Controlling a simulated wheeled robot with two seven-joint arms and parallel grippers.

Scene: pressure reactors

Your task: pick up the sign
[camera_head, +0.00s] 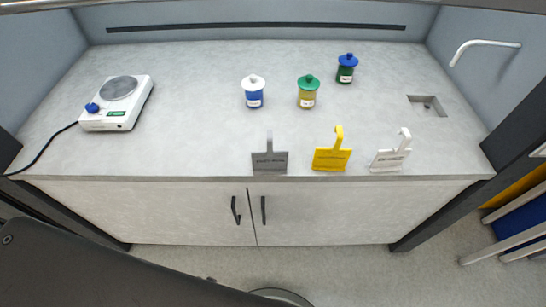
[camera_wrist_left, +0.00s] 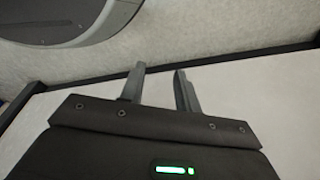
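Three signs with upright handles stand along the front edge of the bench in the head view: a grey sign (camera_head: 269,160), a yellow sign (camera_head: 331,158) and a white sign (camera_head: 391,158). Each has small text too small to read. My left gripper (camera_wrist_left: 160,85) shows in the left wrist view with its two fingers apart and nothing between them. It is away from the signs, with floor and a pale panel behind it. My right gripper is in neither view.
The bench (camera_head: 200,140) holds a hot plate (camera_head: 118,103) with a cable at left. A white-lidded blue jar (camera_head: 253,93), green-lidded jar (camera_head: 308,93) and blue-lidded green jar (camera_head: 346,70) stand behind the signs. A sink cutout (camera_head: 428,105) and tap (camera_head: 484,45) are at right.

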